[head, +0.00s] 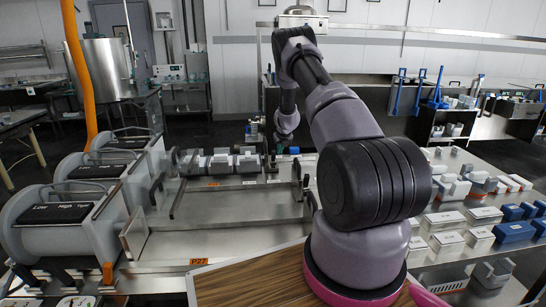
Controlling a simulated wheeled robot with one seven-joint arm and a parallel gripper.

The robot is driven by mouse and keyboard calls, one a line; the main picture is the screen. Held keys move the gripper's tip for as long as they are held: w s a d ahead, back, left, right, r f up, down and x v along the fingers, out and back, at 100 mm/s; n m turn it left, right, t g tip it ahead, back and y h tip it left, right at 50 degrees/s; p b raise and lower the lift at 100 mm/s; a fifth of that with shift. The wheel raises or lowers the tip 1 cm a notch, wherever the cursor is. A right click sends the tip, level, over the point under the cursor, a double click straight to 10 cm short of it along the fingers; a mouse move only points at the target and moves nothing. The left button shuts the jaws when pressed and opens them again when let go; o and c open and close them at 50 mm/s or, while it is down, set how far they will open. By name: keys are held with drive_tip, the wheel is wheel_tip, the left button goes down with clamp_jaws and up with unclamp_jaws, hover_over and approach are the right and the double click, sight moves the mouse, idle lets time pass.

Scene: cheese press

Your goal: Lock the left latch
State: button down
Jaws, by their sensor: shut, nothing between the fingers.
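My arm reaches out over the bench, and my gripper (284,146) hangs down at its far end, small and dark in the head view. It is shut, with nothing seen in it. It is beside the right end of a row of grey moulds and cylinders in the press (220,162). The press lies along the back of a steel tray with metal rails (236,192). The left latch is too small to make out, so I cannot tell its state or whether my gripper touches it.
Large grey drums (68,232) with black panels line the left side. On the right, a steel table (455,258) holds several white and blue blocks. A wooden board (245,280) lies in front. The tray's middle is largely clear.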

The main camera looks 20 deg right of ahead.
sight(273, 156)
drive_tip(key=x, duration=0.9)
drive_tip(key=shift+f, duration=0.15)
drive_tip(key=w, duration=0.3)
drive_tip(key=shift+d, duration=0.15)
drive_tip(key=shift+w+r, duration=0.35)
drive_tip(key=shift+w, duration=0.35)
drive_tip(key=shift+d+r, duration=0.15)
drive_tip(key=shift+w, duration=0.1)
